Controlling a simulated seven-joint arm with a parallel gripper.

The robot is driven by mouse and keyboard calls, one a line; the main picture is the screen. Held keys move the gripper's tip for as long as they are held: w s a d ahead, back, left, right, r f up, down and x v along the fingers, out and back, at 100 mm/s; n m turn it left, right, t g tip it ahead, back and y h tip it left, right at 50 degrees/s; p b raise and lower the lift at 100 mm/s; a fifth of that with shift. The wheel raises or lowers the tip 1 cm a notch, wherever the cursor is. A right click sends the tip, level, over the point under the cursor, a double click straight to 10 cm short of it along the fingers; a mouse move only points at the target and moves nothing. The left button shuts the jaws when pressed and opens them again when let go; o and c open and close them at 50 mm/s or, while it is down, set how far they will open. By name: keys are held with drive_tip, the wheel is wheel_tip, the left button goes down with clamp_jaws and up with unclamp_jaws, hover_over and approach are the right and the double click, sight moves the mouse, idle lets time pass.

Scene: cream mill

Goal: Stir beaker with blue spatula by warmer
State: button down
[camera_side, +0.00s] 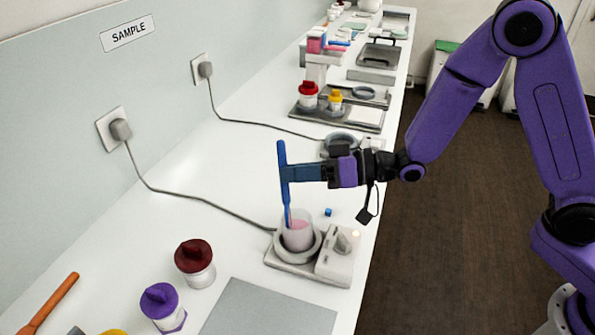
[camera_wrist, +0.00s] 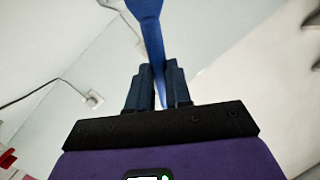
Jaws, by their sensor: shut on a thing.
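A blue spatula (camera_side: 283,183) stands nearly upright in the side view, with its lower end inside the beaker (camera_side: 298,231). The beaker is translucent, holds pink contents and sits on the round top of the warmer (camera_side: 336,263). The warmer has a knob and a small light. My gripper (camera_side: 287,173) is shut on the spatula above the beaker. In the wrist view the spatula (camera_wrist: 152,38) runs between my two fingers (camera_wrist: 160,85). The spatula's lower tip is hidden by the beaker and its contents.
A dark red-lidded jar (camera_side: 196,263) and a purple-lidded jar (camera_side: 163,305) stand left of the warmer. A grey plate (camera_side: 265,310) lies in front. A small blue cube (camera_side: 328,212) lies behind the beaker. A cord (camera_side: 190,197) runs to the wall socket. More jars and trays stand farther back.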

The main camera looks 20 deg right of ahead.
drive_tip(key=shift+r, duration=0.6)
drive_tip(key=shift+s+d, duration=0.2)
drive_tip(key=shift+d, duration=0.1)
idle(0.6)
drive_tip(key=shift+r, duration=2.5)
